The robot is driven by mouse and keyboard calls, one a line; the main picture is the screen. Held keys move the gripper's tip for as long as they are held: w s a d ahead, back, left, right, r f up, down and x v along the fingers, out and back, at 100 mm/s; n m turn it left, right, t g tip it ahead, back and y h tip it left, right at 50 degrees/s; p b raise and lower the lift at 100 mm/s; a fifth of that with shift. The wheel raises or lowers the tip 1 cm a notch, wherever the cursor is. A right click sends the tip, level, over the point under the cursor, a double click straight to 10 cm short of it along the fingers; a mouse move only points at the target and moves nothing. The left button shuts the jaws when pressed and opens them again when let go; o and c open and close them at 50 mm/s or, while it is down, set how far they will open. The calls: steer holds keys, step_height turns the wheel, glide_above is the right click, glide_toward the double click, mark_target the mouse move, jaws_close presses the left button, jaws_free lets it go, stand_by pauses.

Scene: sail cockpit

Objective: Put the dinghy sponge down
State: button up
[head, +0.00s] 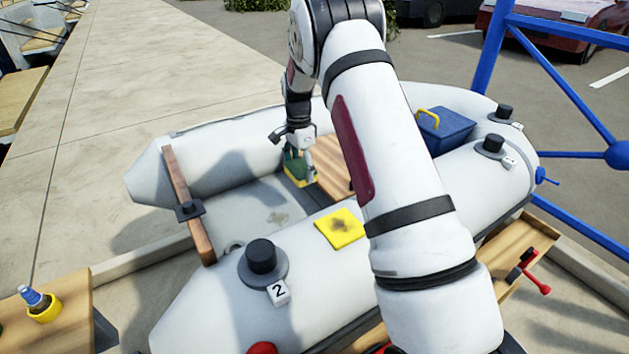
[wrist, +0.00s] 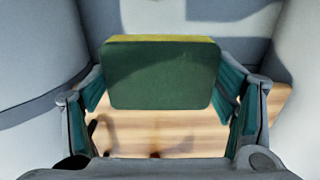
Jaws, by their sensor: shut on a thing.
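The dinghy sponge (wrist: 160,75) is a block with a green face and a yellow layer. My gripper (wrist: 162,95) is shut on it, with a finger at each side of the sponge in the wrist view. In the head view the sponge (head: 294,168) hangs below my gripper (head: 297,152), inside the grey inflatable dinghy (head: 205,320), near the wooden thwart (head: 335,172). The wood also shows behind the sponge in the wrist view. I cannot tell whether the sponge touches anything beneath it.
A yellow patch (head: 340,229) with a dark stain lies on the near tube. A black valve (head: 261,257) stands by a tag marked 2. A blue box (head: 445,131) with a yellow handle sits toward the right. A wooden bar (head: 188,205) crosses the left end. The dinghy floor (head: 262,212) is mostly bare.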

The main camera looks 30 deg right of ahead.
step_height(320, 180, up, 8)
steer(key=p, duration=0.2)
glide_above(329, 172)
step_height(329, 172, down, 10)
steer(key=shift+a+b, duration=0.1)
steer(key=shift+b, duration=1.1)
steer(key=shift+f, duration=0.15)
steer(key=o, duration=1.1)
